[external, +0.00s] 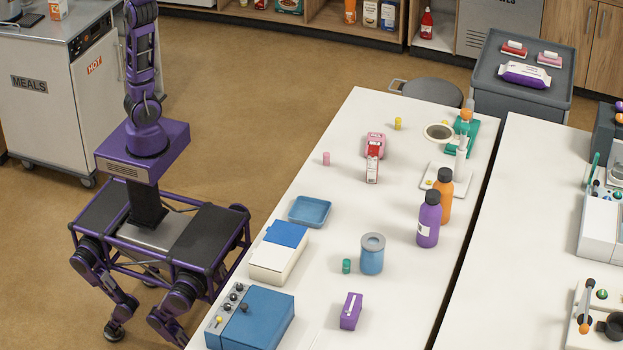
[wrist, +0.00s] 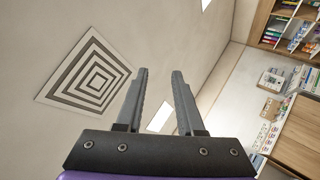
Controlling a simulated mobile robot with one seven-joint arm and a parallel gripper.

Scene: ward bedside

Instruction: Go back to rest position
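My gripper (wrist: 159,90) shows in the wrist view with its two dark fingers apart and nothing between them. It points toward a pale wall or ceiling area, away from the table. In the external view my purple arm rises straight up from my base at the left, and its upper end with the gripper is cut off by the top edge of the picture.
The white table (external: 340,250) is right of my base. It holds a blue tray (external: 310,211), a blue box (external: 255,318), a purple bottle (external: 428,220) and an orange bottle (external: 444,195). A meals cart (external: 35,120) stands at left. Brown floor (external: 270,90) behind the table is clear.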

